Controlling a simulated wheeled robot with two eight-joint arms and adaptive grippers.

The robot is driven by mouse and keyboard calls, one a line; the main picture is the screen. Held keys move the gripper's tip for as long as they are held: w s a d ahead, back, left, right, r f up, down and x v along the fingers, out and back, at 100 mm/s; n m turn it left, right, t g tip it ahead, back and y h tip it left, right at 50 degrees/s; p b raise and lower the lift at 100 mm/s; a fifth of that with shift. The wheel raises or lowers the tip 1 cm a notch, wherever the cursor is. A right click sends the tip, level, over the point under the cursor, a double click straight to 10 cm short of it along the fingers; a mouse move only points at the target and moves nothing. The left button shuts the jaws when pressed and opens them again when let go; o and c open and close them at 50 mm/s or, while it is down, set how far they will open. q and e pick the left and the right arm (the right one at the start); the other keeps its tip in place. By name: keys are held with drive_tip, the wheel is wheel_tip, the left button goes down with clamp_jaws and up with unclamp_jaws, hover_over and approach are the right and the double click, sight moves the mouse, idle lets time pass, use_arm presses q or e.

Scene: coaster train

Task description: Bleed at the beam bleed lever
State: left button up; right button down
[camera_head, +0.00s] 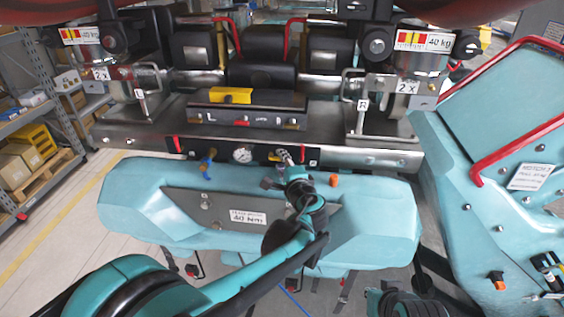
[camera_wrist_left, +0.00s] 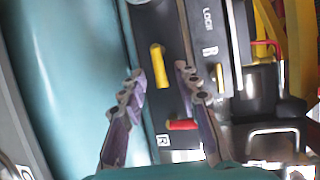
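The front panel under the metal beam (camera_head: 130,130) carries a round gauge (camera_head: 242,155), a blue lever (camera_head: 207,160) and a red lever (camera_head: 177,145). In the left wrist view a short yellow lever (camera_wrist_left: 158,66) and a red lever (camera_wrist_left: 182,125) stand out from the dark panel. No readable label tells me which one is the bleed lever. My left gripper (camera_head: 285,158) is in front of the panel, right of the gauge. In the wrist view its fingers (camera_wrist_left: 160,80) are apart, with the yellow lever showing between the tips. I see no grip on it. My right gripper is out of view.
A teal bumper-like body (camera_head: 370,205) lies below the panel, close to my left arm. A black box (camera_head: 245,110) marked L and R sits on the beam. A teal console with a red rail (camera_head: 520,105) stands at right, shelves (camera_head: 30,110) at left.

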use_arm(q)
drive_tip(key=shift+r, duration=0.1)
clamp_jaws()
